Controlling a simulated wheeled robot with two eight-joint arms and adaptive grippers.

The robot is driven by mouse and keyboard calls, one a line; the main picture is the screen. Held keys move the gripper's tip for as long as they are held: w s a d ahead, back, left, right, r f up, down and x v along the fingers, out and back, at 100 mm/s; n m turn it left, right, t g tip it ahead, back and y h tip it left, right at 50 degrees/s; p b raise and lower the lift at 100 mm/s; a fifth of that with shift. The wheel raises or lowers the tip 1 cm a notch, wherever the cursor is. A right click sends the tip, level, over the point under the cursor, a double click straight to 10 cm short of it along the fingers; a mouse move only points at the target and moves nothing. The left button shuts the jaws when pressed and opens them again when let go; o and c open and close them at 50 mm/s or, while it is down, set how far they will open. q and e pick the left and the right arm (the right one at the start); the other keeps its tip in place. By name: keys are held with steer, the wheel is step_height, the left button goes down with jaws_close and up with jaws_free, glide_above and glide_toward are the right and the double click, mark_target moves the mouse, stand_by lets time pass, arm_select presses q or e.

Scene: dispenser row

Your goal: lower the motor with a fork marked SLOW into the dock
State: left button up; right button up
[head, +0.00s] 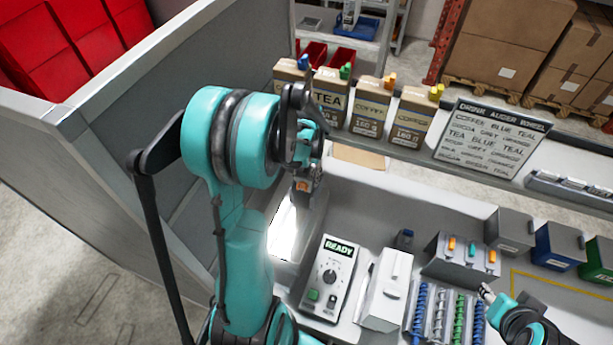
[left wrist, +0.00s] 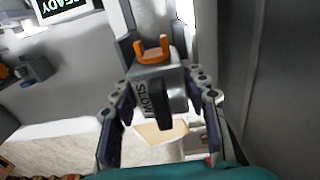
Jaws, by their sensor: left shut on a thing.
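My left gripper (head: 303,172) is above the bright panel at the left of the counter. In the left wrist view my left gripper (left wrist: 160,115) is shut on a grey motor (left wrist: 155,78) with an orange two-pronged fork (left wrist: 152,48) and the word SLOW on its side. The fork also shows as a small orange patch in the head view (head: 303,186). The motor is held clear of the counter. I cannot make out the dock for certain. My right gripper (head: 487,292) shows only in part at lower right; its jaws are unclear.
A control box reading READY (head: 331,275) and a white box (head: 388,288) stand right of the left arm. A grey rack (head: 463,258) holds orange and teal pieces. Labelled bags (head: 369,105) line the shelf above. A grey wall (head: 130,110) stands left.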

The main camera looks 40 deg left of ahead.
arm_select(q)
steer(key=shift+s+d+f+b, duration=0.2)
steer(key=shift+f+b, duration=0.1)
steer(key=shift+f, duration=0.05)
steer(key=shift+s+d+f+b, duration=0.15)
steer(key=shift+f+b, duration=0.1)
steer(key=shift+f, duration=0.1)
steer(key=shift+d+f+b, duration=0.25)
steer(key=shift+f+b, duration=0.05)
steer(key=shift+b, duration=0.05)
jaws_close()
steer(key=shift+o, duration=1.8)
jaws_free()
steer(key=shift+w+a+f, duration=0.1)
steer(key=shift+a+f, duration=0.1)
steer(key=shift+f, duration=0.15)
steer(key=shift+o, duration=0.5)
steer(key=shift+w+a+f, duration=0.25)
steer(key=shift+a+f, duration=0.05)
steer(key=shift+a, duration=0.05)
steer(key=shift+s+d+r, duration=0.15)
steer(key=shift+s, duration=0.05)
steer(key=shift+c, duration=1.1)
steer(key=o, duration=2.1)
steer(key=shift+w, duration=0.15)
steer(key=shift+c, duration=0.2)
steer(key=shift+w, duration=0.1)
steer(key=shift+r, duration=0.2)
step_height(320, 180, up, 12)
steer(key=shift+f, duration=0.2)
